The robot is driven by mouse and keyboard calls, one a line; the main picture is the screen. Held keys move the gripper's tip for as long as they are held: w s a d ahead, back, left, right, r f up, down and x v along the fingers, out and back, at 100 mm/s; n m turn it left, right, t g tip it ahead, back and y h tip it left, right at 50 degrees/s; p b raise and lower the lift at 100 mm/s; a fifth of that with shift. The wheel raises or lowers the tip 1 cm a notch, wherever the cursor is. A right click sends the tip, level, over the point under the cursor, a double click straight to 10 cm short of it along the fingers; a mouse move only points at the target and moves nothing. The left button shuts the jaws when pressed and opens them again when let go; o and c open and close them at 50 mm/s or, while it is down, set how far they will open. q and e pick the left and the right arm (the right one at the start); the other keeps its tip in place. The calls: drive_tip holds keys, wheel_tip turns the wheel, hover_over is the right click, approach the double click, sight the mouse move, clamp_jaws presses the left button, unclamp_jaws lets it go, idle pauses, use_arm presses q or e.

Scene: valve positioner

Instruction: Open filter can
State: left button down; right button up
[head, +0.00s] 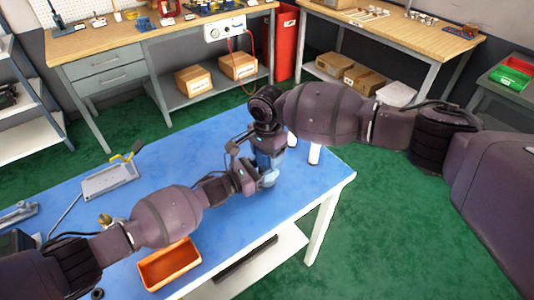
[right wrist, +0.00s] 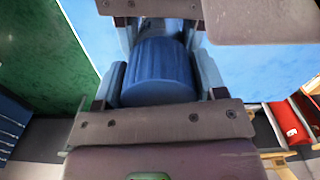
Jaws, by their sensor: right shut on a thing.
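The filter can shows as a blue ribbed round part (right wrist: 158,72) in the right wrist view, between the pads of my right gripper (right wrist: 155,85). In the head view my right gripper (head: 268,150) points down over the right part of the blue table and is shut on the can's blue part. My left gripper (head: 262,180) comes in from the left, just below the right one and close against it. Its fingers are at the can's lower part, but the hands hide most of the can, so I cannot tell whether they grip it.
Two white cylinders stand on the blue table (head: 210,150) beside my right gripper; the nearer (head: 315,154) is by the right edge. An orange tray (head: 170,265) sits at the front. A metal plate with a yellow handle (head: 110,182) lies at the left. The table's back middle is clear.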

drive_tip(key=n, duration=0.5)
drive_tip(key=o, duration=1)
